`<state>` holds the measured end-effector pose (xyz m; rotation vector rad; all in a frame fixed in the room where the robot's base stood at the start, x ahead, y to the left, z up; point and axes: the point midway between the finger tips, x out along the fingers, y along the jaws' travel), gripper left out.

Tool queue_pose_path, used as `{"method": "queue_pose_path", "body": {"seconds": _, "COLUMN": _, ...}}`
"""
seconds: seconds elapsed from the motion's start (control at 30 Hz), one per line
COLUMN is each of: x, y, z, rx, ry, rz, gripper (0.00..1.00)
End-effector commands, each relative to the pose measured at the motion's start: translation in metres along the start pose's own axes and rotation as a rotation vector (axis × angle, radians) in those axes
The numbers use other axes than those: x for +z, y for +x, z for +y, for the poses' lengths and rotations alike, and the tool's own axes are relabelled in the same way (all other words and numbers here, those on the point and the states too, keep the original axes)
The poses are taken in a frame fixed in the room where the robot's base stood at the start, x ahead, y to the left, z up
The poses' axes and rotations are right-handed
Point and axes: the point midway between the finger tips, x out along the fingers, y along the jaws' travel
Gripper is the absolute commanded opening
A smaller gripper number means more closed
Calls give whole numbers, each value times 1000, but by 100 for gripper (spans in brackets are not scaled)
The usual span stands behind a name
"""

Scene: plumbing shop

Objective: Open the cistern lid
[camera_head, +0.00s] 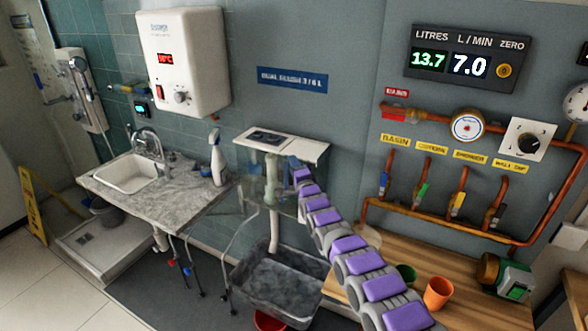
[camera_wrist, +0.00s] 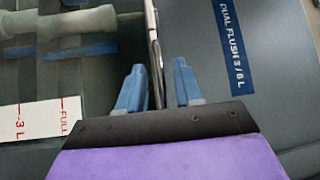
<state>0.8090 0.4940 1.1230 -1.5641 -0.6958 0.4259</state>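The cistern (camera_head: 272,180) is a clear box on the wall, with a white lid (camera_head: 309,150) on top that bears a dark panel. The lid looks flat and closed. My gripper (camera_head: 294,163) is at the lid's right front edge. In the wrist view, the lid's thin edge (camera_wrist: 155,45) runs between the two blue fingers of my gripper (camera_wrist: 159,68). The fingers are apart, with a gap visible beside the edge. The clear cistern with its inner parts and level label (camera_wrist: 40,120) lies left of the edge. Contact cannot be told.
A grey basin (camera_head: 285,283) is below. A wooden bench (camera_head: 415,255) with cups and copper pipes (camera_head: 440,212) are at the right. The wall above the lid is clear around the blue sign (camera_head: 292,80).

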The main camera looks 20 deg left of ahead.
Motion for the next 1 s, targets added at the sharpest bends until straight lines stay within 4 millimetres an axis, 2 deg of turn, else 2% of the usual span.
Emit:
{"method": "queue_pose_path", "body": {"seconds": 0.47, "x": -2, "y": 5, "z": 3, "rx": 6, "ry": -4, "rz": 4, "gripper": 35}}
{"method": "queue_pose_path", "body": {"seconds": 0.83, "x": -2, "y": 5, "z": 3, "rx": 7, "ry": -3, "rz": 4, "gripper": 1}}
{"method": "queue_pose_path", "body": {"seconds": 1.0, "x": -2, "y": 6, "z": 5, "rx": 9, "ry": -2, "rz": 4, "gripper": 0}}
